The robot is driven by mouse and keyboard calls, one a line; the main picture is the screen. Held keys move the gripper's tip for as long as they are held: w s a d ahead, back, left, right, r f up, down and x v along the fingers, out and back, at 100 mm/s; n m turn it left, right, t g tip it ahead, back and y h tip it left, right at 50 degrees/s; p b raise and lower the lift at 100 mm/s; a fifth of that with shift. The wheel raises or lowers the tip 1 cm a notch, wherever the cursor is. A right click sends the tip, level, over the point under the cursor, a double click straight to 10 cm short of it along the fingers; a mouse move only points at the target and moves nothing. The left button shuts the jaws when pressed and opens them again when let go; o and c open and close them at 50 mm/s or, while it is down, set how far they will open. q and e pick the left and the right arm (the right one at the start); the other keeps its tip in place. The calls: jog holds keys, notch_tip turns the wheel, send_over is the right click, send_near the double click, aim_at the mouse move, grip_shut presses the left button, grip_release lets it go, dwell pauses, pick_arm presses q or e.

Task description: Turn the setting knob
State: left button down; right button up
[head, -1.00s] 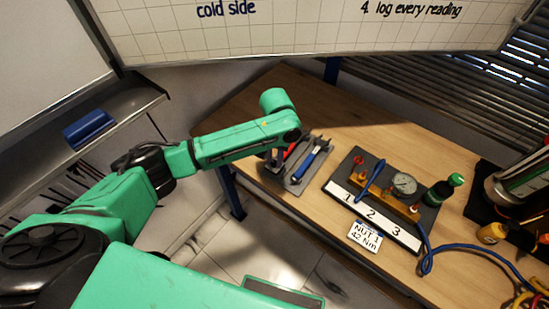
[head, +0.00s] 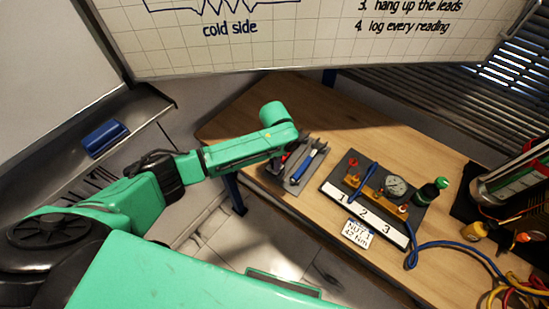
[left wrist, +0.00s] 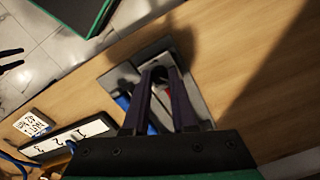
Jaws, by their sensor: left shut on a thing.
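My left gripper (left wrist: 160,74) is over the grey tool tray at the table's left end. In the left wrist view its two dark fingers are shut on a small dark piece, which appears to be the setting knob; the fingers hide most of it. A bit of red shows between the fingers, just behind the tips. In the head view my left gripper (head: 276,168) is mostly hidden by its own wrist. The grey tray (head: 292,187) also holds a blue-handled tool (head: 309,162) beside the gripper.
Right of the tray, a dark board carries a gauge (head: 396,186), brass fittings, a blue lead and a white strip (head: 365,215) numbered 1 to 3. A card (head: 357,234) reads "NUT 1 42 Nm". Coloured leads (head: 515,288) lie at the right. Bare wood lies behind the tray.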

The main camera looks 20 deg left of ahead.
pick_arm(q)
jog(key=m+p, duration=0.1)
jog(key=m, duration=0.2)
jog(key=shift+r+m, duration=0.1)
jog(key=shift+m, duration=0.3)
jog(key=m+p, duration=0.1)
jog(key=m, duration=0.2)
jog(key=shift+m, duration=0.3)
jog(key=m, duration=0.3)
jog(key=shift+m+p, duration=0.3)
jog(key=shift+p, duration=0.05)
jog(key=shift+m, duration=2.2)
jog(key=c, duration=0.7)
grip_release()
